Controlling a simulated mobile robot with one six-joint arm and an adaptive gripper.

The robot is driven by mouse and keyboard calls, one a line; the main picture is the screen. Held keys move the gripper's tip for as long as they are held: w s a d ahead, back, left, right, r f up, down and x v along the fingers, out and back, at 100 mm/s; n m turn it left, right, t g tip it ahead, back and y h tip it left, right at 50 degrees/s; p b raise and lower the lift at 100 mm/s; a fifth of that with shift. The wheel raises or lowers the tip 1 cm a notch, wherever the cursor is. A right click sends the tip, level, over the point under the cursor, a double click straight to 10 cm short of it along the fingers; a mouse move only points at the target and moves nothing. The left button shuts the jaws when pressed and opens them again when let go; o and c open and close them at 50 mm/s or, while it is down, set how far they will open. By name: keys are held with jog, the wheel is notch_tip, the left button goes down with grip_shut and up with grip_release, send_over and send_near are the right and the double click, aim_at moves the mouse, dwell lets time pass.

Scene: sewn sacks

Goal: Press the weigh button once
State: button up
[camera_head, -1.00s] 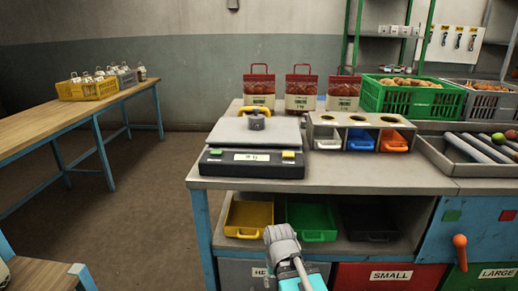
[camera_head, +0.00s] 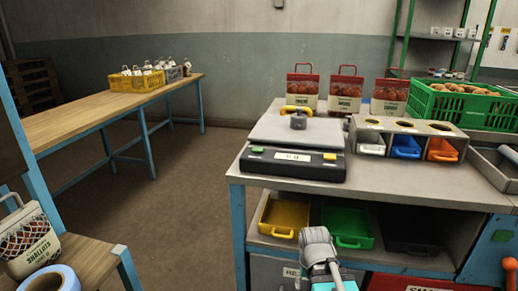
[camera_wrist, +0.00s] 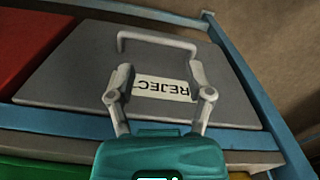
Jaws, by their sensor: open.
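The scale (camera_head: 293,150) stands on the left end of the grey workbench in the head view, with a small lit display on its front. A small green button (camera_head: 257,150) is left of the display and a yellow button (camera_head: 330,156) is right of it. Any button lettering is too small to read. A dark weight with a yellow handle (camera_head: 298,118) rests on the scale's pan. My gripper (camera_wrist: 158,76) is open and empty in the wrist view, its fingers over a grey panel. My arm shows low in the head view, below the scale.
The grey panel (camera_wrist: 75,75) has a REJECT label and a pale handle (camera_wrist: 155,36). Yellow (camera_head: 283,217) and green (camera_head: 347,224) trays sit on the shelf under the bench (camera_head: 400,180). A wooden table (camera_head: 95,112) is at left, with open floor between.

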grip_shut()
dwell(1.3)
